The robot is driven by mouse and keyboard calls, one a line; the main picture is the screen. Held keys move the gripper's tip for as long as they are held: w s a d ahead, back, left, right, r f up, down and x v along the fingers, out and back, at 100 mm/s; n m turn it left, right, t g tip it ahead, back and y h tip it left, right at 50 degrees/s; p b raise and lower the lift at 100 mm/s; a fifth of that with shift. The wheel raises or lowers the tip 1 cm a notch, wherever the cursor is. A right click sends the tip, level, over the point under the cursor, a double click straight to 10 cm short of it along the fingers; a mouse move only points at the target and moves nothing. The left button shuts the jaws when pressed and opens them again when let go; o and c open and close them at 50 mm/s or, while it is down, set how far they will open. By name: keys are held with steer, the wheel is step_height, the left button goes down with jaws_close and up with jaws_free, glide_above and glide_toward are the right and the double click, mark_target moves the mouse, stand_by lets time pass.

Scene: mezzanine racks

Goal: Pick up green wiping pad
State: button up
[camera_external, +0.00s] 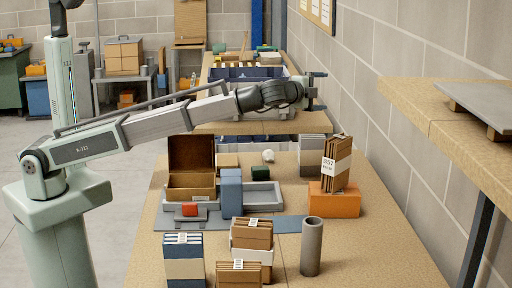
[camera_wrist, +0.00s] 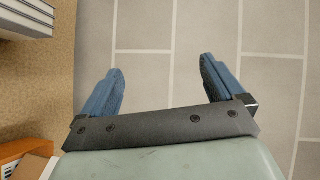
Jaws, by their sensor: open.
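A small dark green block (camera_external: 259,173) lies on the near table beside a white ball; it may be the green wiping pad, but it is too small to be sure. Another green item (camera_external: 219,48) sits on the far table. My gripper (camera_external: 321,91) is raised beyond and above the near table, close to the wall and well away from both. The wrist view shows its two blue fingers (camera_wrist: 163,75) spread apart with nothing between them. No green pad shows in that view.
A brown open box (camera_external: 191,155), grey tray (camera_external: 262,198), blue upright block (camera_external: 231,193), orange box (camera_external: 334,200) bearing brown packs, and grey cylinder (camera_external: 311,246) crowd the near table. A wooden shelf (camera_external: 445,115) juts out at right. The table's right front is clear.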

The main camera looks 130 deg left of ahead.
steer(key=s+a+f+n+g+h, duration=0.2)
steer(key=s+a+n, duration=0.35)
steer(key=s, duration=0.35)
steer(key=n+h, duration=1.4)
steer(key=n, duration=0.8)
glide_above(260, 168)
step_height(260, 168, down, 14)
step_height(260, 168, down, 13)
steer(key=shift+a+f, duration=0.1)
steer(key=shift+a, duration=0.05)
steer(key=c, duration=1.1)
